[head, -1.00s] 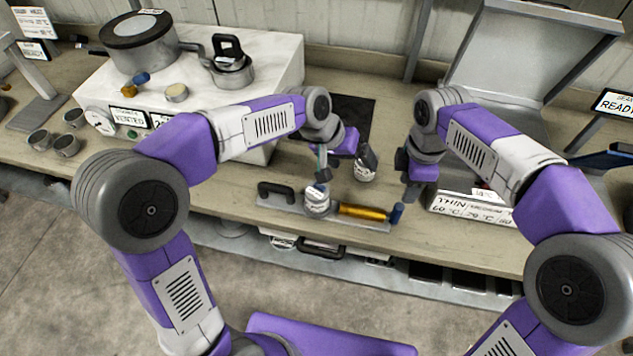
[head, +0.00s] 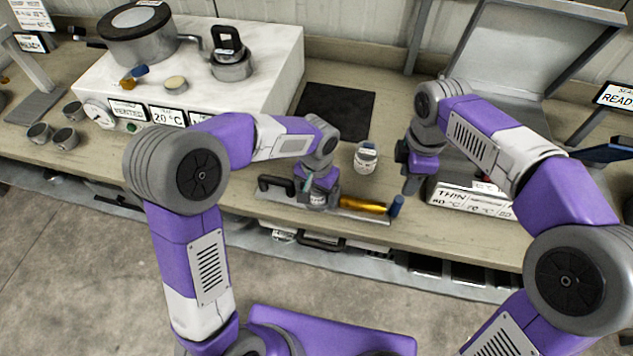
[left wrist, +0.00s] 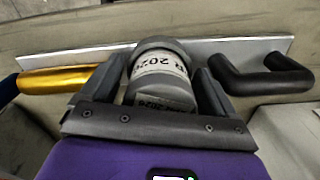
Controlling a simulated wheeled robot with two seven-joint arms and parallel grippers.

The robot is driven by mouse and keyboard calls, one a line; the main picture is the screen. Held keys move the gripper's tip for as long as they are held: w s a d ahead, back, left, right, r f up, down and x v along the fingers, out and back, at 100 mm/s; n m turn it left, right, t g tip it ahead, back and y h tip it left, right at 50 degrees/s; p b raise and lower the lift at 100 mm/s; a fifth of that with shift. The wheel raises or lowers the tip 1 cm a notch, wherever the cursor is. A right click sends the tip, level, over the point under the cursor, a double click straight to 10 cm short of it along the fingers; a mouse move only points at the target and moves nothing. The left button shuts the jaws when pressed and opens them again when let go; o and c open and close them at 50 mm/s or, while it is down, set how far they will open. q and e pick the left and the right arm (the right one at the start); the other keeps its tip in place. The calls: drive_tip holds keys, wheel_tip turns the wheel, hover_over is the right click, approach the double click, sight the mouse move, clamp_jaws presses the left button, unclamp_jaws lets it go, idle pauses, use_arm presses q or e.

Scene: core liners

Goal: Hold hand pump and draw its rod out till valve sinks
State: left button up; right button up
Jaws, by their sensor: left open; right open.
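The hand pump lies on a flat metal plate (head: 278,194) on the bench. It has a gold barrel (head: 362,205) with a blue end knob (head: 396,206), and a black handle (head: 275,184) at the other end of the plate. Between them is a grey labelled canister (left wrist: 158,75). My left gripper (head: 318,198) is open and lowered over this canister, one finger on each side; I cannot tell whether they touch it. In the left wrist view the gold barrel (left wrist: 60,80) is at left and the black handle (left wrist: 262,75) at right. My right gripper (head: 411,186) is open, above the blue knob.
A small labelled jar (head: 366,158) stands behind the plate. A white console (head: 270,75) with a pot (head: 138,38) stands at the back left. A label block (head: 468,200) lies right of my right gripper. A black mat (head: 336,110) is bare.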

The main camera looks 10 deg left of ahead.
use_arm(q)
drive_tip(key=shift+f, duration=0.4)
drive_tip(key=c, duration=1.4)
